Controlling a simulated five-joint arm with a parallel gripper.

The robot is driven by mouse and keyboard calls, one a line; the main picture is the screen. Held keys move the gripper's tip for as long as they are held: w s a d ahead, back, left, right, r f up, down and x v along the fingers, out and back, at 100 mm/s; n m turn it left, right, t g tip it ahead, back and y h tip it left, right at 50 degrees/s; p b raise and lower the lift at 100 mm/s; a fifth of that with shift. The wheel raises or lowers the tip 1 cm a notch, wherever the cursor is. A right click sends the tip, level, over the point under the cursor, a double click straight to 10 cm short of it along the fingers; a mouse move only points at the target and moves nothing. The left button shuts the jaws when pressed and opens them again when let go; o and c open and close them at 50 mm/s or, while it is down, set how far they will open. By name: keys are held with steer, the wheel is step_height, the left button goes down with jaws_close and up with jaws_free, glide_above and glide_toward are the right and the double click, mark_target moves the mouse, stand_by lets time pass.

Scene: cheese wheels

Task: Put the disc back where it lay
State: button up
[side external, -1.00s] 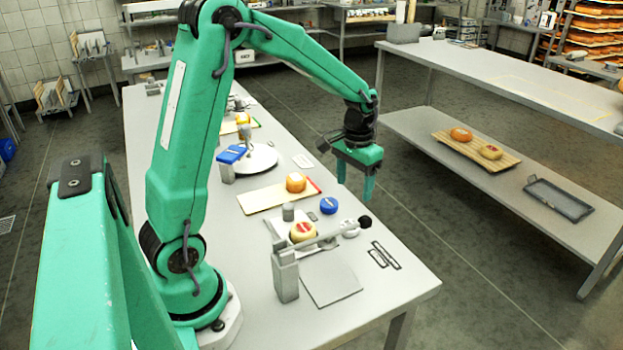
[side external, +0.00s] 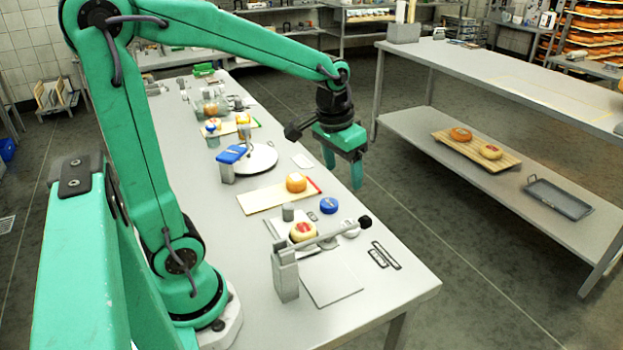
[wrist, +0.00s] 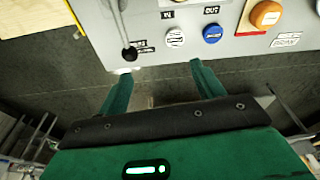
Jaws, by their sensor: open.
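A blue disc (side external: 328,205) lies flat on the table, right of the cutting board; it also shows in the wrist view (wrist: 212,33). A white disc (side external: 350,229) lies close to it, nearer the lever; it also shows in the wrist view (wrist: 175,38). The frames do not show which one the task means. My gripper (side external: 342,173) is open and empty, above and beyond the table's right edge. In the wrist view my gripper (wrist: 160,67) has its fingers spread, with floor between them and both discs past the tips.
A cheese with a red mark (side external: 303,231) sits beside a lever device (side external: 285,275) with a black knob. An orange cheese (side external: 296,183) is on a board (side external: 262,199). A blue-topped stand (side external: 232,155) is further back. A grey sheet (side external: 331,287) lies at the front.

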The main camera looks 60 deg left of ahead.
steer(key=s+d+r+t, duration=0.1)
steer(key=s+d+r, duration=0.1)
steer(key=s, duration=0.4)
steer(key=s+d+r+m+t, duration=0.1)
steer(key=s+d+r+t, duration=0.1)
steer(key=s, duration=0.3)
steer(key=shift+s+d, duration=0.3)
steer(key=shift+s, duration=0.1)
stand_by(0.7)
